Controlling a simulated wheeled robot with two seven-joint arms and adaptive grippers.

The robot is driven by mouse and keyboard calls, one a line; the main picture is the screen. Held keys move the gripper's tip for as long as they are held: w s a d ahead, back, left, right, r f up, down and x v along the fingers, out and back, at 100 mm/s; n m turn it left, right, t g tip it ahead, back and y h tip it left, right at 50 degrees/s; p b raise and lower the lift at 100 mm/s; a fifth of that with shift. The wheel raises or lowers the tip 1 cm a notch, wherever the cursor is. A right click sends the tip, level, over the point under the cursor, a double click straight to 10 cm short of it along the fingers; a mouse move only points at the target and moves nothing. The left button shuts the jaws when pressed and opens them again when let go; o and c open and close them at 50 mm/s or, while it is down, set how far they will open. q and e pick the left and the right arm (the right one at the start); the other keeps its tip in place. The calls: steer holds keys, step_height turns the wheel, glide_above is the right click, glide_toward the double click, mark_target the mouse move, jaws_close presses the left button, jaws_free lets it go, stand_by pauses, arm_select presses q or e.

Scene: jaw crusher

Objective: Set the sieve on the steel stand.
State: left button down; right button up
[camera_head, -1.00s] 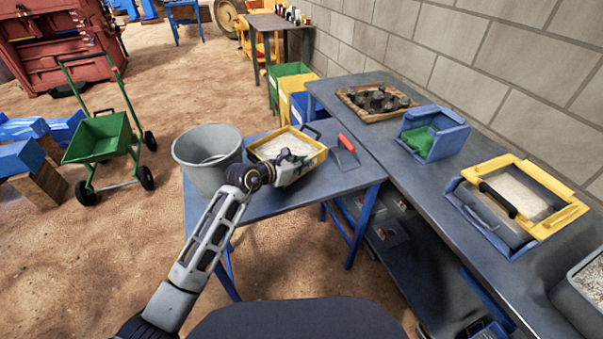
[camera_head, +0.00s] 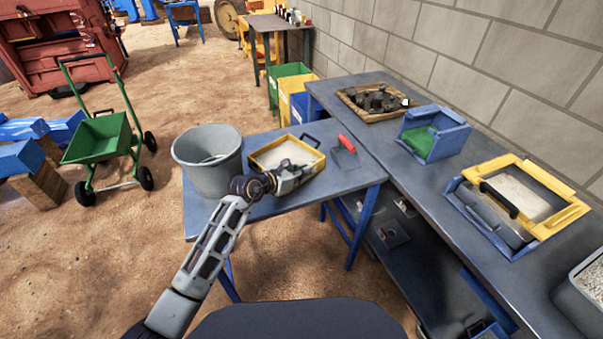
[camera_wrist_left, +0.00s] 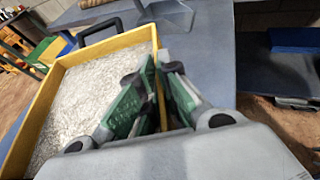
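The yellow-framed box of pale grit, which I take for the sieve (camera_head: 262,163), is on the low steel-topped table with blue legs (camera_head: 265,208), beside a grey bucket. A black loop handle shows at its far side. My left gripper (camera_head: 305,170) is at its right wall. In the left wrist view the green-padded fingers (camera_wrist_left: 158,85) stand close on either side of the yellow wall of the sieve (camera_wrist_left: 110,45), seemingly clamped on it. I cannot single out a separate steel stand; the low table may be it. My right gripper is not in view.
The grey bucket (camera_head: 207,165) stands left of the sieve, and a red-handled tool (camera_head: 346,144) lies right of it. The long bench (camera_head: 400,180) holds a blue box (camera_head: 455,135), a tray of dark rocks (camera_head: 375,101) and another yellow frame (camera_head: 570,215).

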arm_select(q)
steer(key=c, duration=2.1)
jaws_free()
steer(key=shift+f, duration=0.1)
steer(key=o, duration=0.5)
steer(key=shift+c, duration=0.2)
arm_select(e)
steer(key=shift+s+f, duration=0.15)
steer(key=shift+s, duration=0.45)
arm_select(q)
steer(key=shift+r, duration=0.2)
